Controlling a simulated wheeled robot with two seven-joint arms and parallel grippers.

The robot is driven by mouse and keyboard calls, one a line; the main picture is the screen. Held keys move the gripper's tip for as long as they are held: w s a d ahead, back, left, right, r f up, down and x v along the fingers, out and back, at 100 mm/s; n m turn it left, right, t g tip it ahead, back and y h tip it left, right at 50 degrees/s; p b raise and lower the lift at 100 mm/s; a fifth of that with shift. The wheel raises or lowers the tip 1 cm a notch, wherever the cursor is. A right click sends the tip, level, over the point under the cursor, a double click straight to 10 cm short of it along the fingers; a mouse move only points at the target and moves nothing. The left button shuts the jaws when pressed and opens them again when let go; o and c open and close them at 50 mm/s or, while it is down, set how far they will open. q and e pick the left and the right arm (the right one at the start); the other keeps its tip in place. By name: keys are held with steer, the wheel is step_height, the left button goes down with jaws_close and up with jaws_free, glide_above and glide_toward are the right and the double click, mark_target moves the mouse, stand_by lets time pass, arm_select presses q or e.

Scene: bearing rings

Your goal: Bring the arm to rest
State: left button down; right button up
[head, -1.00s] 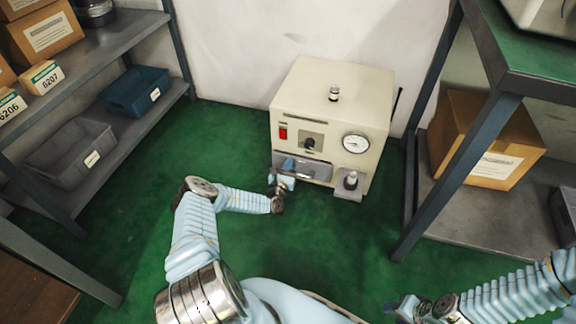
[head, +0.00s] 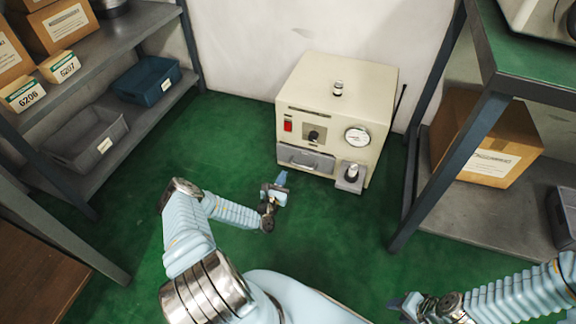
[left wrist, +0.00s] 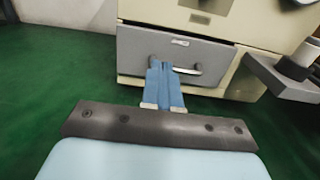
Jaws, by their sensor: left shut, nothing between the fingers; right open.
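My left gripper (head: 281,180) is shut and empty, held in front of the cream machine and apart from it. In the left wrist view its blue fingers (left wrist: 162,78) are together, overlapping the view of the drawer's handle. The machine (head: 335,105) stands on the green floor against the wall, with a red switch, a black knob and a gauge. Its grey drawer (head: 306,160) looks shut, and it also shows in the left wrist view (left wrist: 140,48). My right gripper (head: 400,304) is open, low at the bottom right of the head view.
A shelf at left holds a grey bin (head: 88,140), a blue bin (head: 147,80) and several boxes. A green-topped bench (head: 530,75) stands at right with a cardboard box (head: 487,150) on its lower shelf. The green floor around my left arm is clear.

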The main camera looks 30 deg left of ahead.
arm_select(q)
steer(key=s+d+r+m+g+h+p, duration=0.1)
steer(key=s+d+r+m+g+h, duration=0.15)
steer(key=d+m+h, duration=0.55)
steer(key=s+d+r+m+g+h, duration=0.2)
steer(key=s+d+g+h, duration=0.1)
steer(key=d, duration=0.8)
steer(key=s+d+r+m+g+h+p, duration=0.1)
steer(key=s+d+r+m+g+h, duration=0.15)
steer(key=d+m+h, duration=0.55)
steer(key=s+d+m+g+y, duration=0.2)
steer(key=s+d+m+g, duration=0.1)
steer(key=s+g, duration=0.3)
steer(key=s+d+m+g+y, duration=0.1)
steer(key=s+d+m+g, duration=0.3)
steer(key=s, duration=0.3)
steer(key=s+a+m+g+y+p, duration=0.2)
steer(key=s+a+m+y, duration=0.3)
steer(key=s+m+y, duration=0.15)
steer(key=w+r+m+t, duration=0.1)
steer(key=w+r+m+t+y, duration=0.1)
steer(key=r+m, duration=0.1)
steer(key=w+r+m+t, duration=0.1)
steer(key=m, duration=0.1)
steer(key=shift+a+r, duration=0.25)
steer(key=shift+a, duration=0.05)
